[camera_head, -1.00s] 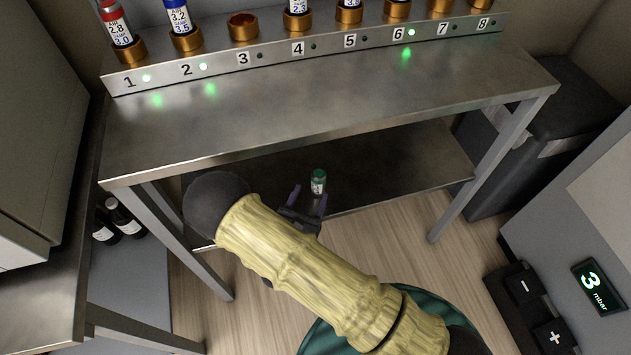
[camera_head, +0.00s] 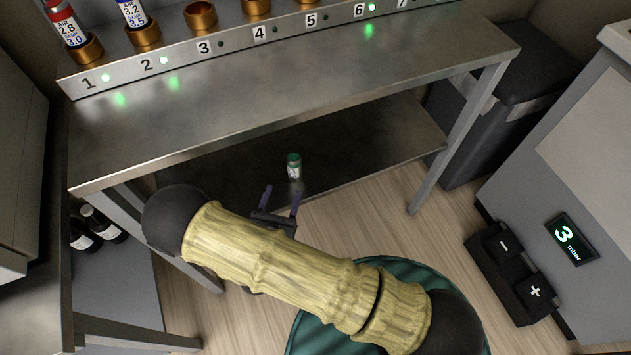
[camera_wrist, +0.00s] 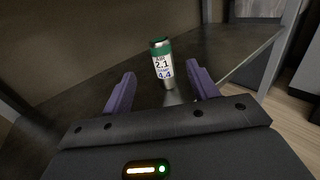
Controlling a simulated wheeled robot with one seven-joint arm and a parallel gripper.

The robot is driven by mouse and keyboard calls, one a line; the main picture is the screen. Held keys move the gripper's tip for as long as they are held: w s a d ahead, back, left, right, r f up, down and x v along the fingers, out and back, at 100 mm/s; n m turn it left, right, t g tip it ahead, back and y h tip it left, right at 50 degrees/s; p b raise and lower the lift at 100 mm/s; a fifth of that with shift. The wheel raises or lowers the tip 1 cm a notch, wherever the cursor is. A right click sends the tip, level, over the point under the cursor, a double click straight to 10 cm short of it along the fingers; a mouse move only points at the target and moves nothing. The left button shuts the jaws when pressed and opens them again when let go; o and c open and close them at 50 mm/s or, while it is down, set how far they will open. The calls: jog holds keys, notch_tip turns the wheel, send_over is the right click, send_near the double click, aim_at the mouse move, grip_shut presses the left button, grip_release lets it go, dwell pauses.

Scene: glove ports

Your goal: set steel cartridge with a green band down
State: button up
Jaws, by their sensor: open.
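The steel cartridge with a green band (camera_head: 294,166) stands upright on the dark lower shelf (camera_head: 220,172) of the steel table. In the wrist view the cartridge (camera_wrist: 162,62) shows a white label reading 2.1 and 4.4 below a green top. My gripper (camera_head: 281,197) is open, its two purple fingers apart. In the wrist view my gripper (camera_wrist: 160,84) points at the cartridge, which stands beyond the fingertips, clear of both fingers. Nothing is held.
The table top (camera_head: 300,90) overhangs the shelf. A numbered rack (camera_head: 235,38) with brass sockets and a few cartridges runs along its back. Table legs (camera_head: 458,135) flank the shelf. Dark bottles (camera_head: 100,224) stand at left. A pressure display (camera_head: 569,243) reads 3 mbar at right.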

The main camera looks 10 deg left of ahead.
jog(key=shift+r, duration=0.1)
jog(key=d+r+m+g+h, duration=0.5)
jog(key=d+m+g, duration=0.35)
jog(key=d, duration=0.35)
jog(key=d+r+m+g+h, duration=0.45)
jog(key=d+m+g, duration=0.25)
jog(key=d+m, duration=0.4)
jog(key=d+r+m+y, duration=0.7)
jog(key=r+m+y, duration=0.2)
jog(key=m, duration=0.6)
jog(key=shift+s+r+m+y, duration=0.35)
jog(key=shift+y, duration=0.5)
